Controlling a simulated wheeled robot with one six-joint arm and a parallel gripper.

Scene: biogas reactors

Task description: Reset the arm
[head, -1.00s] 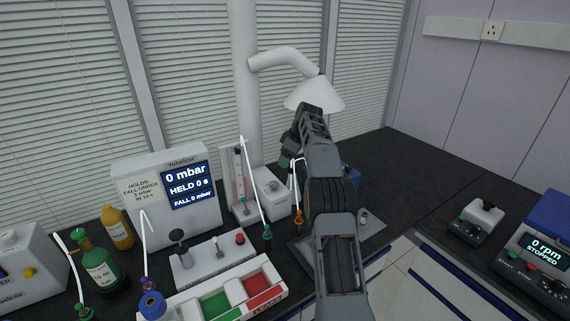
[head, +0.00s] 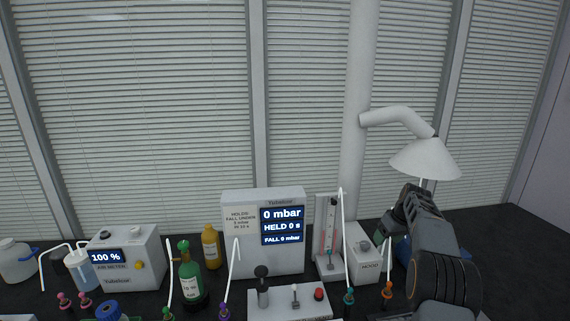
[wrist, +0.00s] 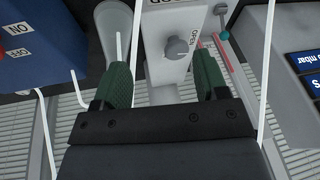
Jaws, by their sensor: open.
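My gripper (wrist: 158,90) shows in the wrist view with its two green fingers apart and nothing between them. Beyond the fingers is a white box with a grey knob (wrist: 177,47) marked OPEN; I cannot tell how far off it is. In the head view my arm reaches up at the right, in front of the bench's back right part, and its gripper end (head: 396,222) is dark and partly hidden by the arm.
A pressure unit (head: 262,235) reads 0 mbar, HELD 0 s. Left of it stand a yellow bottle (head: 211,247), a green bottle (head: 190,280) and a meter box (head: 125,262) reading 100 %. Thin white tubes rise along the front. A blue device (wrist: 35,45) is close at the wrist view's left.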

